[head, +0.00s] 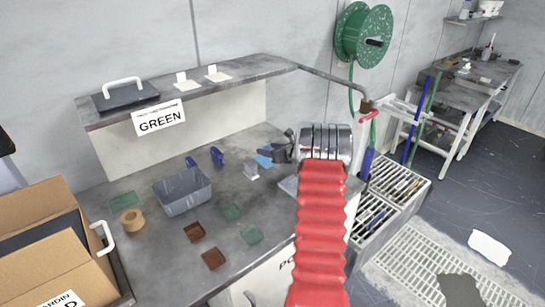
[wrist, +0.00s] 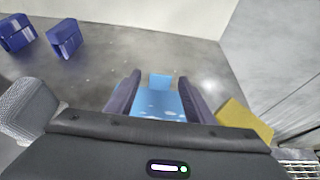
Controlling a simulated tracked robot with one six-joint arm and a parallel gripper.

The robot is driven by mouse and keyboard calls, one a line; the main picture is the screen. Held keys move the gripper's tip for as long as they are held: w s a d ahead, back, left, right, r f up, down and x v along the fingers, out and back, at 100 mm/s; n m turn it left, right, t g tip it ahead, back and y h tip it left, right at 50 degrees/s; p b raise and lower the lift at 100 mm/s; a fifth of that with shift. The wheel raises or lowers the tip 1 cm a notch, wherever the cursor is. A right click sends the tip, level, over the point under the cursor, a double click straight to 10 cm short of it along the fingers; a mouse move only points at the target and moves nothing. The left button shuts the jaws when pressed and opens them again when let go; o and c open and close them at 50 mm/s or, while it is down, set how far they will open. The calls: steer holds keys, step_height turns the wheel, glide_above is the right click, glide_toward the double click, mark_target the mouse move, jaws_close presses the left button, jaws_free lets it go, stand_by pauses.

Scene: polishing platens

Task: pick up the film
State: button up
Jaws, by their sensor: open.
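A light blue sheet, which looks like the film, lies on the grey bench in the head view (head: 264,161). In the wrist view the light blue film (wrist: 160,100) shows between the two dark fingers of my gripper (wrist: 159,84), its far end a little beyond the fingertips. My gripper (head: 281,151) is open over the back right of the bench, close to the film. I cannot tell whether the fingers reach down to its level. My wrist housing hides the film's near end.
Two dark blue blocks (head: 217,156) stand left of the film. A pale block (head: 251,171) is close by. A grey bin (head: 183,191), tape roll (head: 132,221), and green and brown squares (head: 214,258) lie further left. A shelf (head: 190,91) overhangs the bench's back.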

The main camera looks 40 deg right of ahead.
stand_by(0.4)
steer(key=c, duration=1.1)
steer(key=shift+r, duration=0.15)
step_height(320, 180, up, 10)
stand_by(0.6)
